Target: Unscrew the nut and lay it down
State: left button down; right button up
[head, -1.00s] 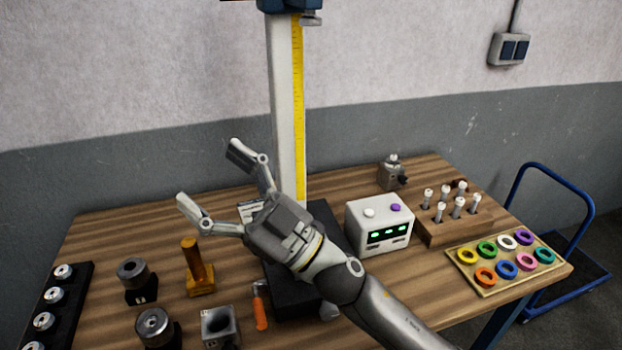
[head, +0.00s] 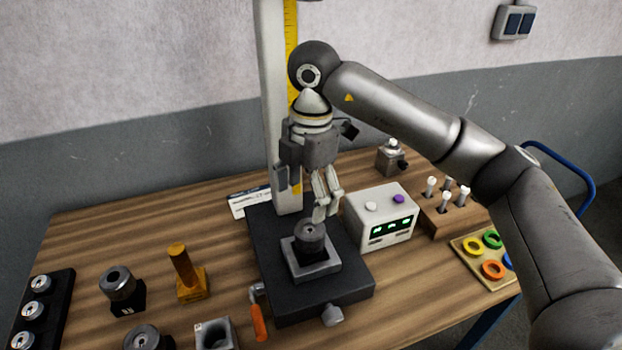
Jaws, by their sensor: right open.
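My right gripper (head: 322,205) points down from above and is open, with nothing seen between its fingers. That part stands upright in a grey square holder (head: 317,267) on the black base (head: 345,288) of the column stand. I cannot make out a separate nut on it. A yellow-brown post (head: 182,264) stands upright on a square foot to the left. My left gripper is not in view.
The stand's pale column (head: 271,110) rises close behind my right gripper. A white box with green displays (head: 382,217) stands to its right. Dark round parts (head: 117,283) stand at left. Bare wood (head: 90,240) is free at back left.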

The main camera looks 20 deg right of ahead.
aim_at(314, 228)
jog(key=shift+m+h, duration=0.3)
jog(key=shift+h, duration=0.1)
jog(key=f+p, duration=0.1)
jog(key=f, duration=0.2)
jog(key=d+f+p, duration=0.1)
jog(key=f, duration=0.2)
jog(key=f+p, duration=0.1)
jog(key=f, duration=0.1)
jog(key=shift+w+d+f, duration=0.1)
jog(key=shift+d+f, duration=0.25)
jog(key=shift+f, duration=0.65)
